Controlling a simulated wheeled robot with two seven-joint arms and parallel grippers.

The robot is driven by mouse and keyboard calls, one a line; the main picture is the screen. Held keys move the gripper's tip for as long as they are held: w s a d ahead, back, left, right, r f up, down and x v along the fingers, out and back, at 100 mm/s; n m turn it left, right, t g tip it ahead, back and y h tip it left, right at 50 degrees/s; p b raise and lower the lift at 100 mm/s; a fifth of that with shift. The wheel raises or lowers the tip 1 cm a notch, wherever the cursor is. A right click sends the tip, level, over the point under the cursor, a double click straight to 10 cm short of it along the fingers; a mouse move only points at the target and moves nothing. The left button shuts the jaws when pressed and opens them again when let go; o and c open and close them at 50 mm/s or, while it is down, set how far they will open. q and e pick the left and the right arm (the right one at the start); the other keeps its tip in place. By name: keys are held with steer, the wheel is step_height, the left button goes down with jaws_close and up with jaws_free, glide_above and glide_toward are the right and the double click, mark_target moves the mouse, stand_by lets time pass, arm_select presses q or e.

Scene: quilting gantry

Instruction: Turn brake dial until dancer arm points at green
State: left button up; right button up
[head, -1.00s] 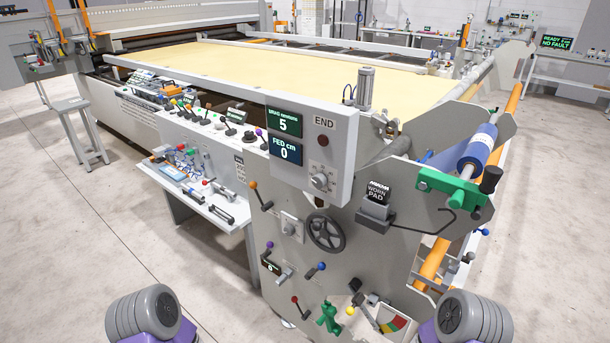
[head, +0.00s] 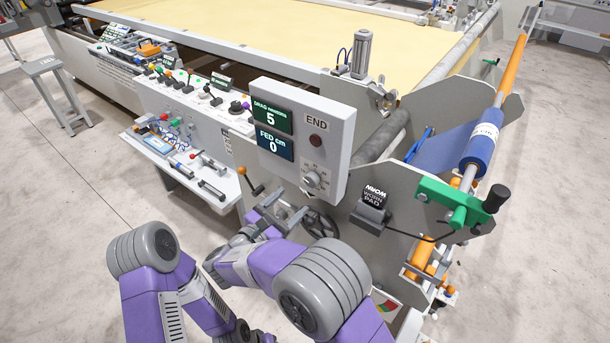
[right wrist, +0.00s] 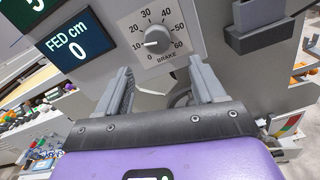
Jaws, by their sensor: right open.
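The brake dial (head: 312,179) is a round grey knob low on the END control box. In the right wrist view the brake dial (right wrist: 158,41) has a scale from 0 to 60, and its mark points left, near 10. My right gripper (head: 288,208) is open and empty, below and in front of the dial. In the right wrist view its spread fingers (right wrist: 162,72) lie just below the dial, apart from it. A red, yellow and green gauge (head: 383,305) is partly hidden by my arm. I cannot make out where the dancer arm points. My left gripper is out of view.
The control box (head: 345,150) shows drag 5 and fed 0. A handwheel (head: 322,222) sits below it, partly behind my gripper. A worn pad holder (head: 370,215) and a green bracket (head: 450,195) stick out to the right. A lever shelf (head: 185,165) stands left.

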mark_target(309, 183)
steer(key=x, duration=0.7)
steer(key=shift+w+r, duration=0.1)
steer(key=shift+r, duration=0.2)
steer(key=shift+c, duration=0.5)
steer(key=c, duration=1)
